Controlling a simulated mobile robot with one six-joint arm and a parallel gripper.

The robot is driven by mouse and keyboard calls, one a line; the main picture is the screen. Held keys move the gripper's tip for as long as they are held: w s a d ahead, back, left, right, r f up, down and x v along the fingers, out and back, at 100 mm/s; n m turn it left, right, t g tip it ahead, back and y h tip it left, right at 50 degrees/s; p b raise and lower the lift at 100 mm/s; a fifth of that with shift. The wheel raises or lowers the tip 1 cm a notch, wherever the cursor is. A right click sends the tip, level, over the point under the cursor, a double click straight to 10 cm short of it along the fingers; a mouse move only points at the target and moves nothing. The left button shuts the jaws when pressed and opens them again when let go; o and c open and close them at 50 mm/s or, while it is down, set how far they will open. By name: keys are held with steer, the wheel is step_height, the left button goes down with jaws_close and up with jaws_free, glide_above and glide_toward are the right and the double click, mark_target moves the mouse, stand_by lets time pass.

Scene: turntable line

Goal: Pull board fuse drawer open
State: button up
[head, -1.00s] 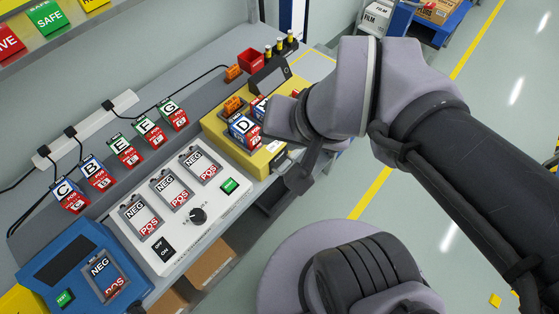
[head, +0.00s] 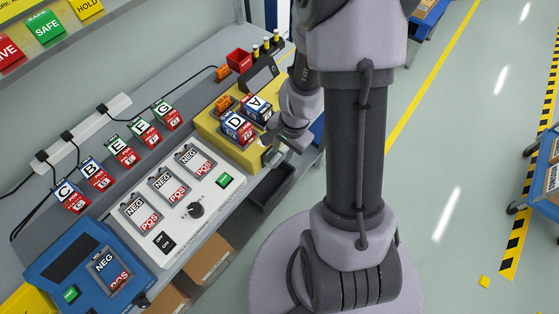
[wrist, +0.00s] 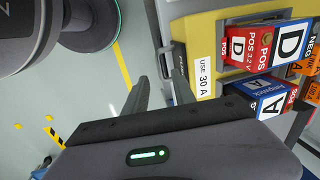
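The yellow board (head: 212,127) stands on the bench and holds batteries D (head: 238,127) and A (head: 257,108). A thin grey piece, perhaps the drawer handle (wrist: 165,72), shows between the fingers; contact cannot be told. In the head view my gripper (head: 277,150) is at the board's front edge.
A white panel (head: 228,157) with several battery slots and a blue tester (head: 45,250) stand to the left. A dark tray (head: 272,186) sits below the bench edge. Open floor lies right of my arm.

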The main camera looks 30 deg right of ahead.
mark_target(280, 161)
steer(key=f, duration=0.1)
steer(key=f+b, duration=0.1)
steer(key=f, duration=0.1)
steer(key=f+b, duration=0.1)
steer(key=shift+w+a+f, duration=0.15)
steer(key=shift+w+f, duration=0.25)
jaws_close()
stand_by(1.0)
